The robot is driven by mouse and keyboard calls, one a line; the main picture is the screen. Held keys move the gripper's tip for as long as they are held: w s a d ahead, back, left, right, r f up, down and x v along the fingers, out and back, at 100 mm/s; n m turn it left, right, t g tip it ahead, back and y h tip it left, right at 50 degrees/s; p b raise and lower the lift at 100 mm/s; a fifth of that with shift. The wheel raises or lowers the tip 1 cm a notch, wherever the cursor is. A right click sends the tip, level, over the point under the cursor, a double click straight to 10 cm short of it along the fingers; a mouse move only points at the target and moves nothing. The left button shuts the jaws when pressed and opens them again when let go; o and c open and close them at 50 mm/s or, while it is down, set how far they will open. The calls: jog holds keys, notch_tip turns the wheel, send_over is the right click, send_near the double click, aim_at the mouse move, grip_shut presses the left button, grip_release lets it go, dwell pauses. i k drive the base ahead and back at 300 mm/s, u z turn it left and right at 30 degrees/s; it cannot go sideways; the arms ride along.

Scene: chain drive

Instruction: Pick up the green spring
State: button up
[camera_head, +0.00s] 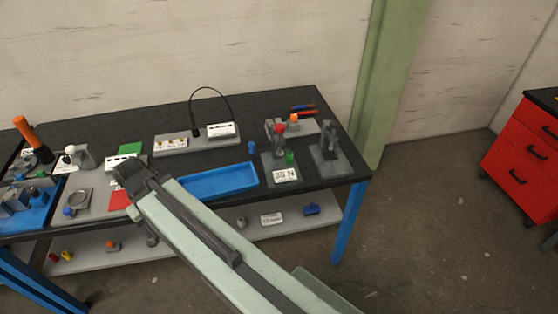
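A small green upright piece (290,157), which looks like the green spring, stands on a grey plate at the right part of the black bench. It is just behind a white label reading about "39 N" (285,174). Its coils are too small to make out. My gripper (128,172) is at the end of my pale arm, over the left-middle of the bench, well to the left of the green piece. Its fingers are dark and their gap does not show clearly.
An empty-looking blue tray (218,181) lies between my gripper and the grey plate. A red-topped fixture (278,135) stands close beside the green piece, and a dark fixture (328,145) to its right. A small blue piece (252,147) stands to its left. A green post rises behind.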

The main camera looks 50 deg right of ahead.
aim_at(289, 155)
jog(key=u, duration=0.35)
jog(key=k, duration=1.05)
jog(key=z, duration=0.3)
jog(key=i, duration=1.5)
jog(key=z, duration=0.05)
